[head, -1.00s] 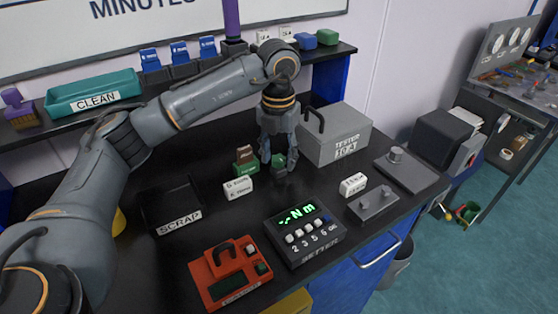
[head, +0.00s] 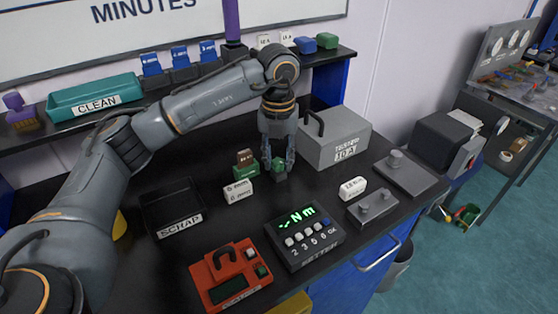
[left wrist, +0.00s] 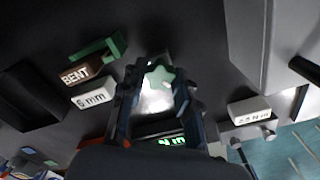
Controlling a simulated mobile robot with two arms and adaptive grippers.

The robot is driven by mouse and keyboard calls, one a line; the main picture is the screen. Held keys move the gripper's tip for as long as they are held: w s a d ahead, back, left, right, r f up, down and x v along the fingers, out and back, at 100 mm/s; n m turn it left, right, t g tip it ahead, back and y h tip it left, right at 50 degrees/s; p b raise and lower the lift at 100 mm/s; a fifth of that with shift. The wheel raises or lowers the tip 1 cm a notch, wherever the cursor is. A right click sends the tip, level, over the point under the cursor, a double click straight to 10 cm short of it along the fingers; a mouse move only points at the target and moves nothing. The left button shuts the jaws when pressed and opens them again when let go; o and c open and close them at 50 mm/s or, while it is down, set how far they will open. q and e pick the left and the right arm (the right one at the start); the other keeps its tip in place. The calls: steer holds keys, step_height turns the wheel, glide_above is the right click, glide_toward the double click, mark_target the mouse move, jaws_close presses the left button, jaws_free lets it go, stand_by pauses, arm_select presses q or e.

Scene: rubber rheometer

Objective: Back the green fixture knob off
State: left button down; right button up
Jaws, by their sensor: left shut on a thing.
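The green fixture knob (head: 279,166) is star-shaped and sits on a small dark fixture (head: 280,177) on the black bench. My left gripper (head: 279,168) points straight down over it, with its fingers closed on the knob from both sides. In the left wrist view the knob (left wrist: 159,77) shows between the fingertips, with a bright surface beside it. The fixture below is mostly hidden by the fingers. My right gripper is in neither view.
The grey tester box (head: 340,137) stands close right of the gripper. The green block with the brown BENT piece (head: 245,157) and a white label block (head: 238,191) are close left. The torque setter (head: 305,241) is in front, the scrap tray (head: 172,207) further left.

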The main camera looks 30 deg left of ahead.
arm_select(q)
steer(key=shift+n, duration=0.3)
steer(key=n, duration=0.4)
steer(key=shift+p, duration=0.4)
steer(key=shift+n, duration=0.5)
steer(key=c, duration=1.4)
jaws_free()
steer(key=shift+n, duration=0.5)
steer(key=o, duration=0.4)
steer(key=shift+c, duration=0.2)
